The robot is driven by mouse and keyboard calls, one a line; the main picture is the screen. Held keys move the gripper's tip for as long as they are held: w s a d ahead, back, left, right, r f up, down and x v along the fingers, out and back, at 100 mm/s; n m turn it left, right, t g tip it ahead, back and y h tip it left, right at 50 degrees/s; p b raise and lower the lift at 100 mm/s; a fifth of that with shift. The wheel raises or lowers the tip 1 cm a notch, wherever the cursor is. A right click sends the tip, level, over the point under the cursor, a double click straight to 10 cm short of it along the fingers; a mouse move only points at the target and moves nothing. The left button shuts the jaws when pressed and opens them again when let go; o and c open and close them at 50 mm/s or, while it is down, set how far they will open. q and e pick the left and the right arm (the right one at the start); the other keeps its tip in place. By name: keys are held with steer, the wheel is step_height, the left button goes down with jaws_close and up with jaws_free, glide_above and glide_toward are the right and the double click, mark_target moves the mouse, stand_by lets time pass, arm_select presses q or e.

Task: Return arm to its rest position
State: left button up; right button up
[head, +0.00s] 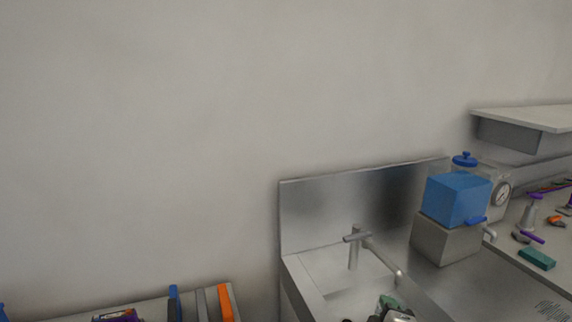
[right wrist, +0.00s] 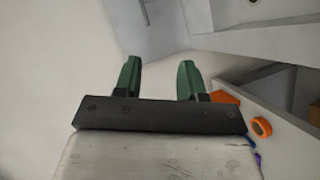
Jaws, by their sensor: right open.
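My right gripper shows in the right wrist view (right wrist: 158,80), with two green fingers standing well apart and nothing between them. In the head view a small part of the right gripper (head: 391,306) shows at the bottom edge, in front of the sink. Most of it is cut off by the frame. My left gripper is not in either view.
A steel sink (head: 310,268) with a tap (head: 354,250) stands at the lower middle. A blue box (head: 456,198) on a grey block (head: 440,240) stands right of it. A shelf (head: 530,118) juts out at the right. A bench with binders (head: 226,303) is at lower left.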

steer(key=s+f+m+g+y, duration=0.1)
steer(key=s+f+m+g, duration=0.3)
steer(key=s, duration=0.6)
steer(key=s+f+m+g, duration=0.4)
steer(key=s+f, duration=0.1)
steer(key=s, duration=0.5)
steer(key=s+f+m+g+y, duration=0.1)
steer(key=s+f+m+g, duration=0.25)
steer(key=s, duration=0.65)
step_height(320, 180, down, 30)
steer(key=g+b, duration=0.1)
steer(key=b, duration=0.4)
arm_select(q)
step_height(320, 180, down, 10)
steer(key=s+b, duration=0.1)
steer(key=b, duration=0.4)
arm_select(e)
steer(key=s+d+f, duration=0.1)
steer(key=s+f, duration=0.7)
steer(key=f, duration=0.3)
steer(key=s+d+f+g, duration=0.1)
steer(key=s+d+f, duration=0.1)
steer(key=s+f, duration=0.7)
step_height(320, 180, down, 3)
steer(key=shift+d+r, duration=0.1)
steer(key=shift+d, duration=0.15)
